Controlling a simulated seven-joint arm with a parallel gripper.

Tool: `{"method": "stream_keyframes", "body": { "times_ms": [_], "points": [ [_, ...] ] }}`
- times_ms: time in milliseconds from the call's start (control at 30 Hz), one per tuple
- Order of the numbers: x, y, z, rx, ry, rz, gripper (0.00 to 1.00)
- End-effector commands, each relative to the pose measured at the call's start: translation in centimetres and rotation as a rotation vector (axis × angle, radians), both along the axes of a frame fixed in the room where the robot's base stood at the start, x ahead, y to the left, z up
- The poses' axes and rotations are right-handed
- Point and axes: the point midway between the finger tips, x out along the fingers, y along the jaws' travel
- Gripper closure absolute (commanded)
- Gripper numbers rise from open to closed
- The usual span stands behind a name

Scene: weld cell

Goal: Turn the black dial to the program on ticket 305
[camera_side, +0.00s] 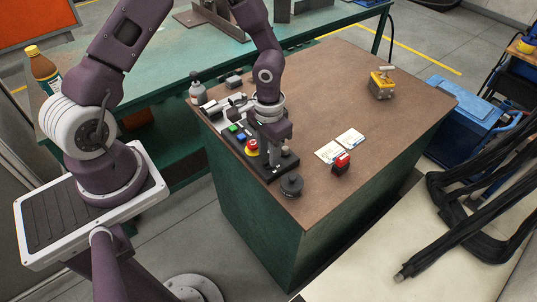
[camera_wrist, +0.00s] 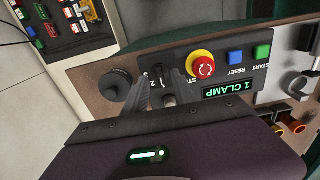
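The black dial (camera_wrist: 160,73) is on the control panel (camera_wrist: 222,50), beside printed numbers; it is partly hidden by my fingers. My gripper (camera_wrist: 163,82) points down at the panel, with one finger on each side of the dial. I cannot tell whether the fingers touch it. In the side view my gripper (camera_side: 270,150) is over the panel's near part and hides the dial. The panel's display (camera_wrist: 229,89) reads "1 CLAMP". Two paper tickets (camera_side: 328,152) (camera_side: 350,138) lie on the brown tabletop; their print is too small to read.
A red emergency-stop button (camera_wrist: 203,66) with a yellow collar is close to the dial, with blue (camera_wrist: 235,57) and green (camera_wrist: 262,52) buttons beyond. A round black object (camera_side: 291,185) stands by the panel's near end. A red-topped block (camera_side: 342,163) sits near the tickets. The tabletop's right side is mostly clear.

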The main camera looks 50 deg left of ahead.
Motion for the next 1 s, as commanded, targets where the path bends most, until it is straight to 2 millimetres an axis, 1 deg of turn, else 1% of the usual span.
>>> {"method": "stream_keyframes", "body": {
  "times_ms": [33,100,367,467,533,833,1000],
  "points": [
    [-0.01,-0.06,-0.67,-0.001,0.001,-0.002,0.68],
    [0.0,0.0,-1.29,0.0,0.0,-0.002,0.68],
    [0.01,0.03,-1.55,0.001,-0.001,0.0,0.68],
    [0.01,0.03,-1.54,0.001,-0.001,0.0,0.86],
    [0.0,0.03,-1.53,0.001,-0.001,0.0,1.0],
    [-0.01,0.02,-1.51,0.001,0.0,-0.007,1.0],
    [0.0,0.0,-1.49,0.001,-0.001,-0.052,1.0]
  ]
}}
